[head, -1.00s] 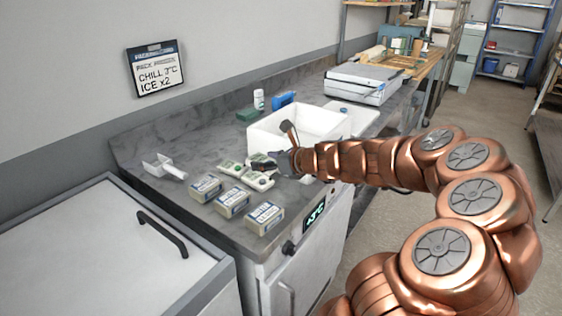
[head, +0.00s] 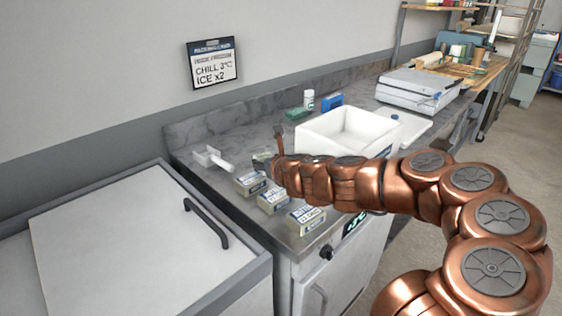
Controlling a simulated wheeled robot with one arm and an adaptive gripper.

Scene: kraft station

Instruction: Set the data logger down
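My gripper (head: 268,158) is at the far end of my copper arm, low over the counter, behind the row of small cartons. One dark finger sticks up. The gripper is small and seen from behind, so I cannot tell whether it is open or shut. A small grey-dark piece shows at its left side, but I cannot tell whether it is the data logger or part of the gripper. I cannot pick out the data logger with certainty. The steel counter (head: 190,180) lies below. A white foam box (head: 360,150) stands right of the gripper, behind my arm.
Several labelled cartons (head: 306,219) line the front edge. A white scoop-like tool (head: 213,160) lies to the left. A green block (head: 297,115), white bottle (head: 309,98) and blue item (head: 331,100) stand behind. A scale (head: 415,90) is farther right. A lidded chest (head: 130,235) fills the left foreground.

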